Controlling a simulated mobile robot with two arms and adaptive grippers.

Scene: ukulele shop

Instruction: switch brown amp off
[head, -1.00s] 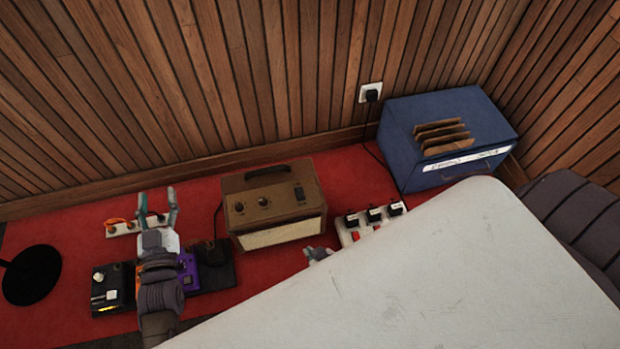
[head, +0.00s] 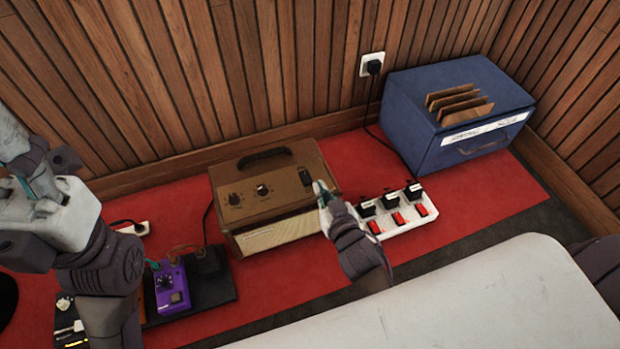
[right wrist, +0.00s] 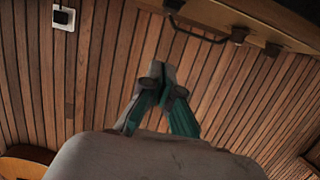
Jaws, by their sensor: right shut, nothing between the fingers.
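The brown amp (head: 285,160) stands on the red carpet by the wall, with a top handle, two dark knobs and a dark switch (head: 305,177) near its right end. My right gripper (head: 321,190) is shut and empty, its fingertips close beside the switch at the amp's right edge; I cannot tell whether they touch. The right wrist view shows the shut fingertips (right wrist: 158,72) below the amp (right wrist: 255,18), which appears upside down at the top. The switch's position is too small to tell. My left arm is raised at the left edge; its fingers are out of view.
Right of the amp is a white power strip (head: 400,226) with black plugs and red switches. A blue box (head: 425,125) stands in the back right. A purple pedal (head: 168,286) and others lie front left. A wall socket (head: 372,62) holds a plug.

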